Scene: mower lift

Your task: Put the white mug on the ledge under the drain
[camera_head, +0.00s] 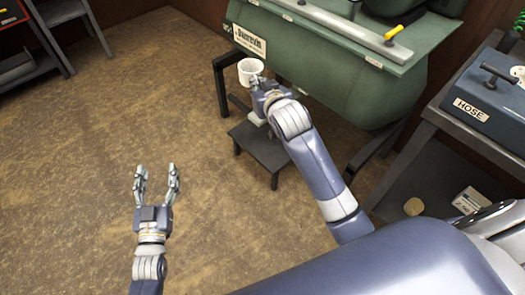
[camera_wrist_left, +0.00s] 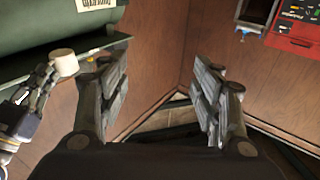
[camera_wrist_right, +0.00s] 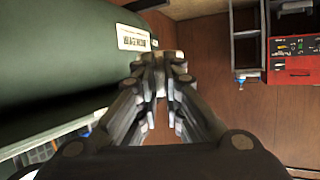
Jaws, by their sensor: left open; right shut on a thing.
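The white mug (camera_head: 250,71) is upright beside the left end of the green tank (camera_head: 345,62) in the head view. My right gripper (camera_head: 257,83) is shut on the mug, holding it off the floor. The mug also shows in the left wrist view (camera_wrist_left: 65,62); in the right wrist view the fingers hide most of it. A low dark step-like ledge (camera_head: 268,154) stands below the tank, partly behind my right arm. I cannot make out the drain. My left gripper (camera_head: 157,172) is open and empty over the floor, well left of the ledge.
A dark support leg (camera_head: 221,90) stands at the tank's left end, close to the mug. A blue box labelled HOSE (camera_head: 490,98) sits on a grey bench at right. A dark shelf is at upper left. The brown floor (camera_head: 110,120) at left is clear.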

